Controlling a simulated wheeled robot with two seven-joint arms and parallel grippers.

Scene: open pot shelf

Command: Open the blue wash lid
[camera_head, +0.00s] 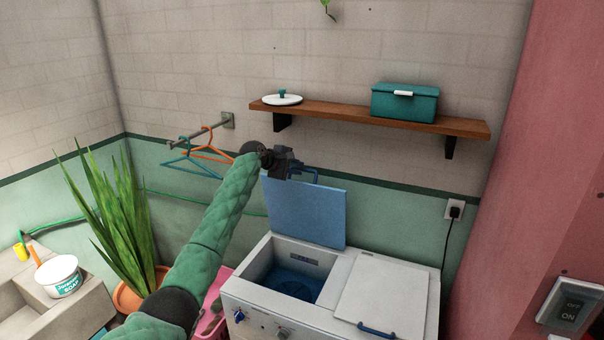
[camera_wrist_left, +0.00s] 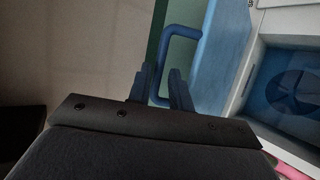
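The blue wash lid (camera_head: 306,211) stands raised and nearly upright at the back of the white washer's left opening (camera_head: 290,282). Its blue handle (camera_wrist_left: 181,31) is at the lid's free edge. My left gripper (camera_head: 286,165) is at the lid's upper left corner. In the left wrist view my left gripper (camera_wrist_left: 161,75) has its two fingers close together on either side of the handle bar, and they look shut on it. The lid also shows in the left wrist view (camera_wrist_left: 222,50), beside the open tub. My right gripper is not in view.
The washer's right lid (camera_head: 384,295) is white and closed, with a blue handle. A wooden shelf (camera_head: 350,114) above carries a teal pot and a white lid. Hangers (camera_head: 205,150) on a rod and a tall plant (camera_head: 115,215) are left of the lid.

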